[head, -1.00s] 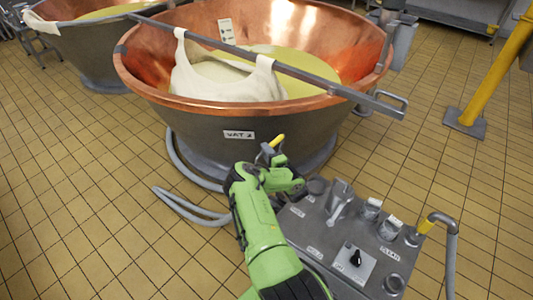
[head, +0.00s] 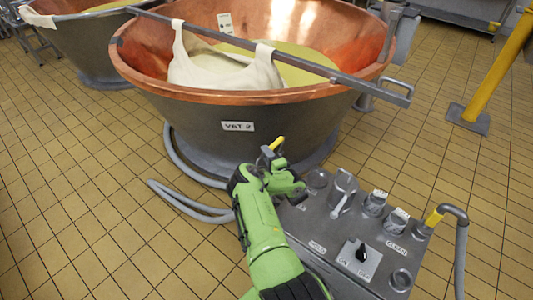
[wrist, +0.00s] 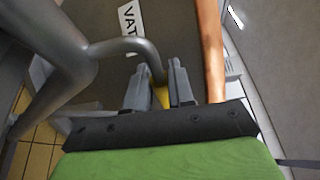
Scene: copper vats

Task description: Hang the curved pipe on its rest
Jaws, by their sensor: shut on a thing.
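My gripper (head: 271,160) is shut on the yellow grip of a curved pipe (head: 275,144), held in the air in front of the vat, by the console's back left corner. In the wrist view, the yellow part sits between the fingertips (wrist: 160,88), and the grey curved pipe (wrist: 128,46) bends up and left from it. I cannot tell which part is the rest.
The grey console (head: 315,220) has several round fittings, a lever and a black knob. The copper vat (head: 240,122), marked VAT 2, carries a bar (head: 300,62) with a white cloth. A grey hose (head: 185,200) lies on the floor.

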